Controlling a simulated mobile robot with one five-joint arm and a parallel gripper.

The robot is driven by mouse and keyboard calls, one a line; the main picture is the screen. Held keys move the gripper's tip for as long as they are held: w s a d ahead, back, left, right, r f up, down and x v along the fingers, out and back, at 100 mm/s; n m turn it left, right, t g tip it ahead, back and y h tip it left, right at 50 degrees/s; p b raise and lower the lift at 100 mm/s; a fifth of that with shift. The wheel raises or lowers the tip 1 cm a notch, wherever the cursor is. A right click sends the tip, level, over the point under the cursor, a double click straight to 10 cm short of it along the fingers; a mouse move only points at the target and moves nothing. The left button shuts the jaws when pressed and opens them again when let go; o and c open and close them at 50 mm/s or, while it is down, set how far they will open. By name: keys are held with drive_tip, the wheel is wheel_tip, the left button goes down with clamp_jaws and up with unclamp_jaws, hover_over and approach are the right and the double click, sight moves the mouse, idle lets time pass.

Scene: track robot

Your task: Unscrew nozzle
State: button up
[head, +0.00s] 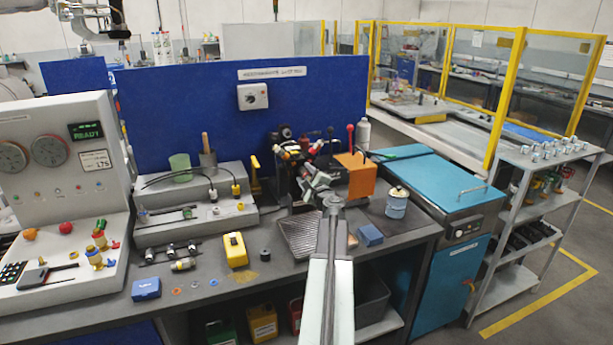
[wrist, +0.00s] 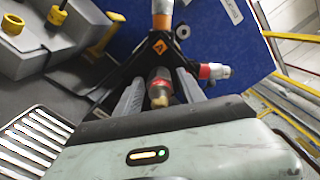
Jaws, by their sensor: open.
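A nozzle (wrist: 158,88) with a tan tip and dark, red-banded body shows in the wrist view, pointing towards my camera. My gripper (wrist: 159,92) is open, with one grey finger on each side of it; I cannot tell whether either finger touches it. The nozzle sits in front of a dark holder (wrist: 128,66) with an orange warning triangle. In the head view my gripper (head: 312,181) is at the cluttered fixture on the bench; the nozzle itself is hard to make out there.
A red-collared white fitting (wrist: 215,71) and a copper-coloured one (wrist: 162,18) stick out close to my fingers. In the head view an orange block (head: 356,176) stands right of my gripper, a ribbed tray (head: 300,236) lies below it, and a can (head: 397,205) stands further right.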

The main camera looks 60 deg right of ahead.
drive_tip(key=shift+v, duration=0.9)
drive_tip(key=m, duration=1.2)
